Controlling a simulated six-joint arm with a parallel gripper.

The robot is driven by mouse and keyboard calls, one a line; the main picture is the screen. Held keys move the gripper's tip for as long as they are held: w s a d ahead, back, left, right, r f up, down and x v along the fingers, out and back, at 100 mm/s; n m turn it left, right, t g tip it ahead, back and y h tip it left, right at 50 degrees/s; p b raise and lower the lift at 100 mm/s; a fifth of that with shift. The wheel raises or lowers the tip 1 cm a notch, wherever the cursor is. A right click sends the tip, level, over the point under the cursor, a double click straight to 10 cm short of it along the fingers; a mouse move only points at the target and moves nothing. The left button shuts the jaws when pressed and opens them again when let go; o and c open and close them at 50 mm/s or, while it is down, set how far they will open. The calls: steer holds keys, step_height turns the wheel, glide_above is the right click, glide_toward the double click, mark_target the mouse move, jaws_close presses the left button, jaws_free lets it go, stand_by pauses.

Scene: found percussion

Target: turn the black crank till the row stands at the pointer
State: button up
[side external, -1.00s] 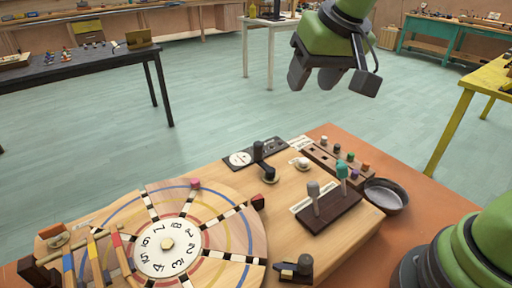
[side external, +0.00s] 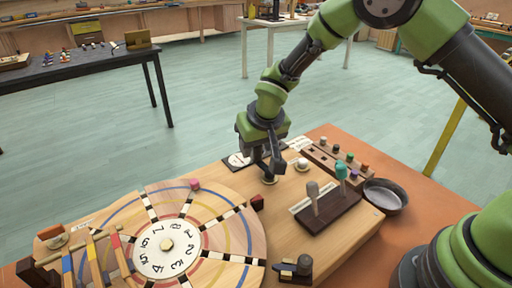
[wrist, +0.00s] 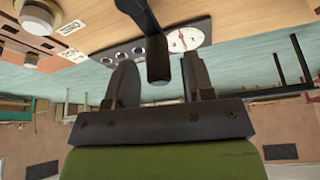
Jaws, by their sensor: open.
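The black crank (wrist: 158,62) has its upright handle between the fingers of my gripper in the wrist view. In the side view, the gripper mostly hides it; its round foot (side external: 269,180) shows below. My gripper (side external: 268,168) is open around the handle, pointing down; in the wrist view, it (wrist: 160,82) has a gap on either side of it. The wooden wheel (side external: 130,212) has a white numbered centre (side external: 167,262) and radiating rows of black and white squares. One row (side external: 227,214) ends near a dark red block (side external: 257,202) at the wheel's right edge, seemingly the pointer.
A dark block with grey and teal levers (side external: 330,212), a rack of coloured pegs (side external: 335,158) and a metal bowl (side external: 386,196) stand to the right. A black knob (side external: 304,264) is at the front. A dial plate (wrist: 185,40) lies beyond the crank.

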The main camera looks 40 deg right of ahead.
steer(key=shift+x, duration=0.75)
jaws_close()
steer(key=shift+a+n+y, duration=0.25)
steer(key=shift+a+n, duration=0.1)
steer(key=shift+n, duration=0.35)
steer(key=shift+a+n+y, duration=0.25)
steer(key=shift+a+n, duration=0.05)
steer(key=shift+n, duration=0.4)
steer(key=shift+s+a+n+y, duration=0.1)
steer(key=shift+a+n+y, duration=0.2)
steer(key=shift+n, duration=0.45)
steer(key=shift+s+a+n+y, duration=0.15)
steer(key=shift+a+n+y, duration=0.15)
steer(key=shift+n, duration=0.45)
